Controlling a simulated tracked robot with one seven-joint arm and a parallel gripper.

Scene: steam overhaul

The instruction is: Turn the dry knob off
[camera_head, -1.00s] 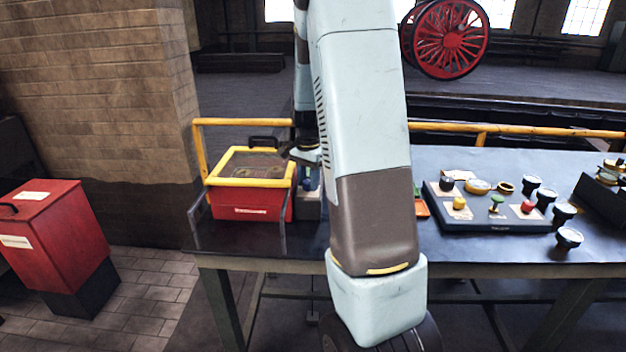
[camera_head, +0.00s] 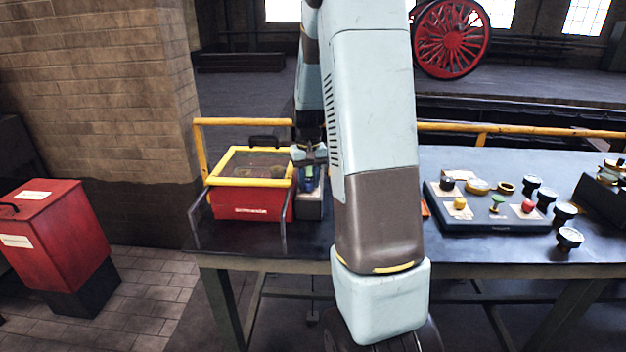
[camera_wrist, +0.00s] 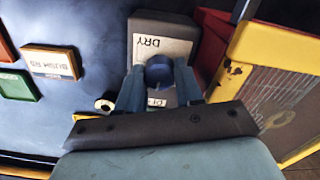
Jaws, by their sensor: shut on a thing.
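The dry knob (camera_wrist: 159,70) is a round dark blue knob on a grey control box (camera_wrist: 178,22) with a white plate marked DRY. The plate reads upside down in the wrist view. My gripper (camera_wrist: 159,80) is shut on the knob, one pale blue finger on each side. In the head view my gripper (camera_head: 309,166) is over the grey control box (camera_head: 309,209), just right of the red bin. The knob's lower part and some plate lettering are hidden by the fingers.
A red bin with a yellow-framed mesh lid (camera_head: 249,199) stands close to the left of the box; its yellow frame (camera_wrist: 281,46) also shows in the wrist view. A yellow rail (camera_head: 248,122) runs behind. A panel with coloured knobs (camera_head: 490,224) lies to the right.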

